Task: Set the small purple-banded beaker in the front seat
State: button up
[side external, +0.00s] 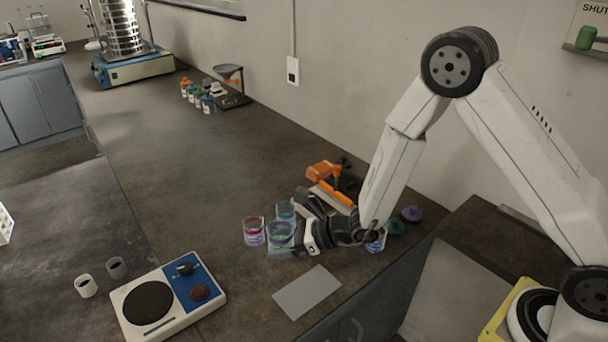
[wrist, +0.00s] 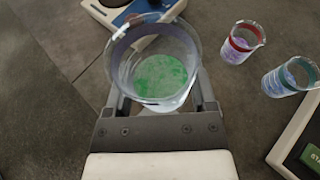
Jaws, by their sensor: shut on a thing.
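My gripper (side external: 302,238) is shut on a clear beaker (wrist: 153,75) with a dull purple band under its rim and green contents. In the wrist view the beaker stands between the fingers, its open top toward the camera. The held beaker also shows in the side view (side external: 281,238), where its band looks greenish. I cannot tell whether its base touches the bench. A red-banded beaker (side external: 254,232) and a teal-banded beaker (side external: 286,211) stand close by; both also show in the wrist view, red-banded (wrist: 241,43) and teal-banded (wrist: 289,77). I cannot make out a front seat.
A grey flat plate (side external: 307,292) lies on the bench in front. A hotplate (side external: 168,298) stands to its left. Another beaker (side external: 376,241), a green disc (side external: 396,227) and a purple disc (side external: 411,213) are right of my gripper. Orange equipment (side external: 325,171) is behind it.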

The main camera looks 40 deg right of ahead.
jog(key=shift+w+a+f, duration=1.35)
jog(key=shift+w+f, duration=0.7)
jog(key=shift+w, duration=2.35)
send_over(241, 263)
jog(key=s, duration=0.1)
jog(key=f, duration=0.4)
jog(key=shift+s+d, duration=0.2)
jog(key=shift+w+a+f, duration=0.15)
jog(key=shift+w+f, duration=0.35)
jog(key=shift+f, duration=0.1)
jog(key=shift+w+f, duration=0.1)
jog(key=shift+f, duration=0.05)
jog(key=shift+w+f, duration=0.1)
jog(key=shift+f, duration=1.6)
jog(key=shift+f, duration=0.1)
jog(key=o, duration=1.2)
jog(key=shift+o, duration=0.2)
